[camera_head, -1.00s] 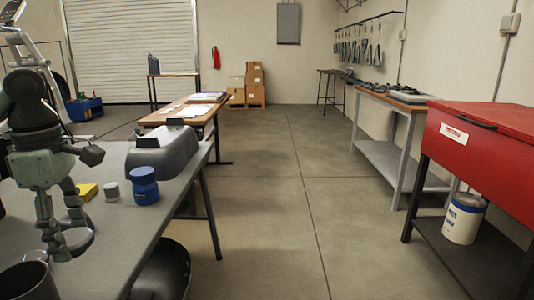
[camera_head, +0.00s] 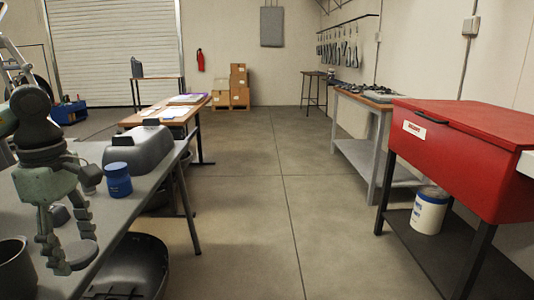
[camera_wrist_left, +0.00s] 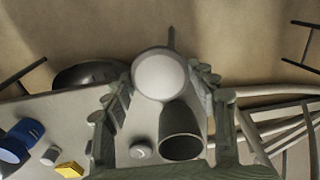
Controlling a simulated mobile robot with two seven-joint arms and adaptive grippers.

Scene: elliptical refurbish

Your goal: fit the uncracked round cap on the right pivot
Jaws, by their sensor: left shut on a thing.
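My left gripper (camera_head: 66,256) is shut on a round, light grey cap (camera_head: 80,255), held flat between the fingertips near the long edge of the grey table. In the left wrist view the cap (camera_wrist_left: 160,75) shows as a pale plain disc between the fingers (camera_wrist_left: 163,90); I see no crack on this face. The other face is hidden. A small round grey piece (camera_wrist_left: 141,148) lies on the table (camera_wrist_left: 70,110), behind the gripper in the head view (camera_head: 60,215). I cannot tell whether it is another cap. The right pivot cannot be made out. My right gripper is out of view.
A dark cup (camera_head: 14,260), blue jar (camera_head: 118,180), yellow block (camera_wrist_left: 70,170) and grey housing (camera_head: 138,152) stand on the table. A black shell (camera_head: 130,272) is below its edge. Grey tubes (camera_wrist_left: 275,115) cross the wrist view's right. The aisle floor (camera_head: 270,210) is clear; a red cabinet (camera_head: 455,150) stands right.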

